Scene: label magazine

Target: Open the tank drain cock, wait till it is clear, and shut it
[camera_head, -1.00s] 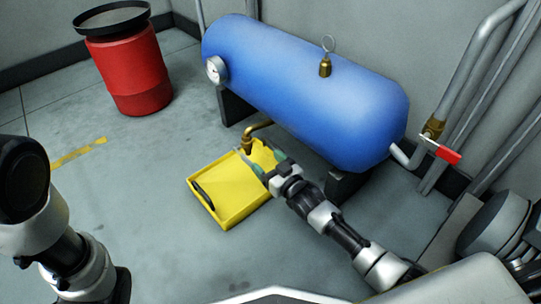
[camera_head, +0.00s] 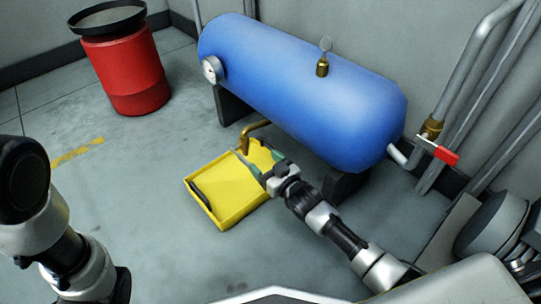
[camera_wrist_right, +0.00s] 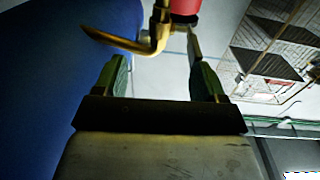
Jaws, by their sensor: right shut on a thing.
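The blue tank (camera_head: 305,90) lies on its supports with a brass drain pipe (camera_head: 252,132) bending down from its underside. The pipe ends at the drain cock above a yellow tray (camera_head: 226,222). In the right wrist view the brass cock (camera_wrist_right: 160,28) shows just ahead of the two green-padded fingers (camera_wrist_right: 160,72). I cannot see any water. My left arm shows at the left, but its gripper is out of view.
A red drum (camera_head: 126,75) with a dark rim stands at the back left. A round gauge (camera_head: 212,69) is on the tank's left end and a brass valve (camera_head: 322,67) on top. A red-handled valve (camera_head: 445,154) is on the pipe at right. The floor left of the tray is clear.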

